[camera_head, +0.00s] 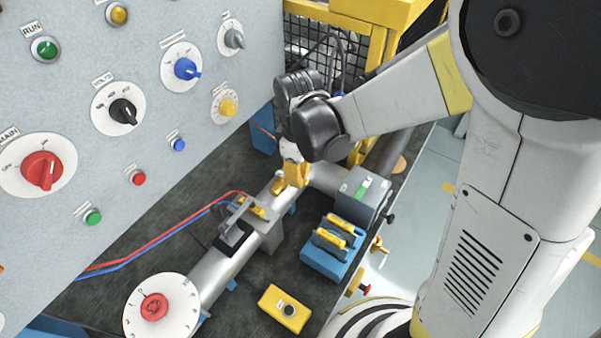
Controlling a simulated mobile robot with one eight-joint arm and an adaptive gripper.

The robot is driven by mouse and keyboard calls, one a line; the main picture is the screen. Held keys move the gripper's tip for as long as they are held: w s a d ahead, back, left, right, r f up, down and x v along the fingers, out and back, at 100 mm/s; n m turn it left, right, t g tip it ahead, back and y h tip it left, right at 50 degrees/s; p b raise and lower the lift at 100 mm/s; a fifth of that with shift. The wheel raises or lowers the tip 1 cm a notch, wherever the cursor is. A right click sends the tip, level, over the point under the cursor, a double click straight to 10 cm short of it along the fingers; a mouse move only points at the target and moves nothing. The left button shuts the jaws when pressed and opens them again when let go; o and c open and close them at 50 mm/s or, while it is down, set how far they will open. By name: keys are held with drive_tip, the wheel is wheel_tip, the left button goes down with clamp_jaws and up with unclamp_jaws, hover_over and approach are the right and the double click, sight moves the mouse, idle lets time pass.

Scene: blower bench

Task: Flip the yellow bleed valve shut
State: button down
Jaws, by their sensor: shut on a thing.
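The dark end of my arm, with my gripper (290,140), is over the far part of the grey pipe, in the upper middle of the head view. A yellow valve part (296,174) sits on the pipe directly below it, and I take this to be the yellow bleed valve. My gripper is shut at this valve. My wrist hides most of the fingers and the exact contact, and the lever's angle cannot be made out.
A grey control panel (70,115) with knobs and buttons stands close on the left. The pipe (215,275) carries a black-and-grey clamp (236,234). A grey box (360,192), a blue block (325,262) and a yellow switch box (284,309) are on the right.

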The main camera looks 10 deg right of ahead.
drive_tip(key=shift+s+a+m, duration=0.3)
drive_tip(key=shift+s+m, duration=0.2)
drive_tip(key=shift+m, duration=0.6)
drive_tip(key=c, duration=1.4)
unclamp_jaws()
drive_tip(key=shift+f, duration=0.1)
drive_tip(key=shift+o, duration=0.2)
wheel_tip(320, 180, up, 12)
